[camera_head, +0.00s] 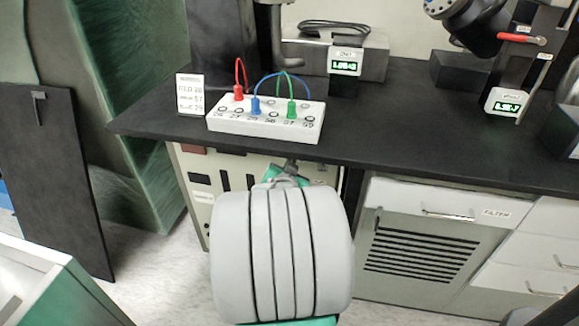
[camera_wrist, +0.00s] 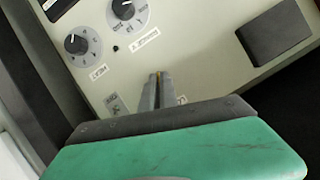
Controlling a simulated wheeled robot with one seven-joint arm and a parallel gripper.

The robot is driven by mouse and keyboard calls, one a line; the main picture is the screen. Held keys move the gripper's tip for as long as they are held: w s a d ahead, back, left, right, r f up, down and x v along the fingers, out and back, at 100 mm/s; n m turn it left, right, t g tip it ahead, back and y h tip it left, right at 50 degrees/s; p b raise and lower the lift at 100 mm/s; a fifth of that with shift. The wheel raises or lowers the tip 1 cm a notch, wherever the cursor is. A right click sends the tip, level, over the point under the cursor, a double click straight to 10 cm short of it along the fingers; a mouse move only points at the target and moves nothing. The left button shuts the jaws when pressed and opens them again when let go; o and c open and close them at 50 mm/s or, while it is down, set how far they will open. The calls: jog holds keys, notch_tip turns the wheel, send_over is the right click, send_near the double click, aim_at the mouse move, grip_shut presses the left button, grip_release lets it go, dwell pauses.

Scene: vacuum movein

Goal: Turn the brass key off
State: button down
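In the wrist view, my gripper (camera_wrist: 158,80) reaches toward a pale panel, with its two narrow grey fingers close together. A thin sliver of brass-coloured metal, the brass key (camera_wrist: 158,73), shows between the fingertips; the rest of it is hidden by them. The fingers look shut on it. How far the key is turned cannot be told.
In the wrist view, two round dials (camera_wrist: 76,44) sit above the fingers and a dark box (camera_wrist: 275,32) sticks out at right. In the head view, the black bench top (camera_head: 400,140) overhangs the panel and carries a white socket block (camera_head: 262,120) with coloured plugs.

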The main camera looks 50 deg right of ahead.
jog(key=shift+w+a+n+g+b, duration=0.15)
jog(key=shift+n+g+b, duration=0.2)
jog(key=shift+n+g, duration=0.75)
jog(key=shift+n+h, duration=0.3)
jog(key=c, duration=1.6)
grip_release()
jog(key=shift+c, duration=0.2)
jog(key=p+v, duration=0.1)
jog(key=v, duration=0.6)
jog(key=shift+s+a+p, duration=0.25)
jog(key=shift+p, duration=0.1)
jog(key=shift+r, duration=0.1)
